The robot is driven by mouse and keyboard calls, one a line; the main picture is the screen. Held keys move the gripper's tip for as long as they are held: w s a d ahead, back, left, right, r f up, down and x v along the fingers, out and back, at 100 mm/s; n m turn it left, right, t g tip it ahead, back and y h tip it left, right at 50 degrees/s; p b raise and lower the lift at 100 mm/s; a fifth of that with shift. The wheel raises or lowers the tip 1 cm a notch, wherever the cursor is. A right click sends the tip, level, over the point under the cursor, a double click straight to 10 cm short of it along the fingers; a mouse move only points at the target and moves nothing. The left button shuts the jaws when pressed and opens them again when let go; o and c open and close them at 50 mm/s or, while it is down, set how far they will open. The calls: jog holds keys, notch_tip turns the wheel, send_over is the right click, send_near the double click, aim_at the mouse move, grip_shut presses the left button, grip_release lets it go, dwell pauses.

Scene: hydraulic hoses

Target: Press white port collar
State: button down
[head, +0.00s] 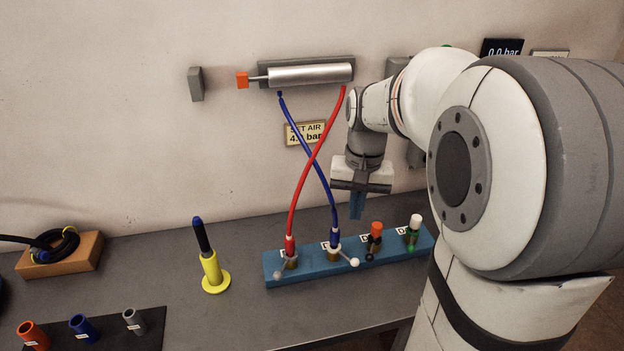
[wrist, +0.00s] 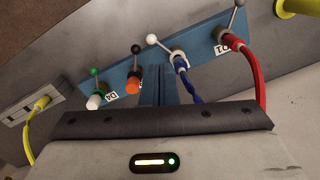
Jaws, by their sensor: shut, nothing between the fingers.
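The white port collar (head: 415,221) stands at the right end of the blue manifold block (head: 318,262), beside a green-knobbed lever. In the wrist view the white collar (wrist: 94,102) is at the left, past the orange collar (wrist: 133,86). My gripper (head: 357,213) points down with its fingers shut and empty. It hangs above and behind the block, left of the white collar. In the wrist view the shut fingertips (wrist: 158,70) lie in front of the block, between the orange collar and the blue hose's port. No contact with the white collar shows.
A red hose (head: 309,178) and a blue hose (head: 313,158) cross from the wall cylinder (head: 310,74) to the manifold's left ports, the blue one close to my gripper. Small levers stick out at the ports. A yellow stand (head: 212,272) is left of the block.

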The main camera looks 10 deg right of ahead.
jog(key=w+d+f+m+g, duration=0.2)
jog(key=w+d+f, duration=0.2)
jog(key=w+d, duration=0.2)
jog(key=shift+w+d+m+y, duration=0.3)
jog(key=shift+w+y, duration=0.1)
jog(key=shift+w, duration=0.4)
jog(key=shift+a+f, duration=0.1)
send_near(342, 253)
jog(key=d+f, duration=0.4)
jog(key=f, duration=0.1)
jog(key=shift+d+f+p, duration=0.2)
jog(key=shift+d+p, duration=0.05)
jog(key=shift+p, duration=0.1)
jog(key=s+a, duration=0.1)
jog(key=s, duration=0.1)
jog(key=shift+s+a+f+p, duration=0.25)
jog(key=shift+a+f+p, duration=0.1)
jog(key=shift+a+p, duration=0.05)
jog(key=shift+s+a+f, duration=0.15)
jog(key=shift+s+a, duration=0.05)
jog(key=shift+s, duration=0.05)
jog(key=shift+s+m, duration=0.15)
jog(key=shift+m, duration=0.25)
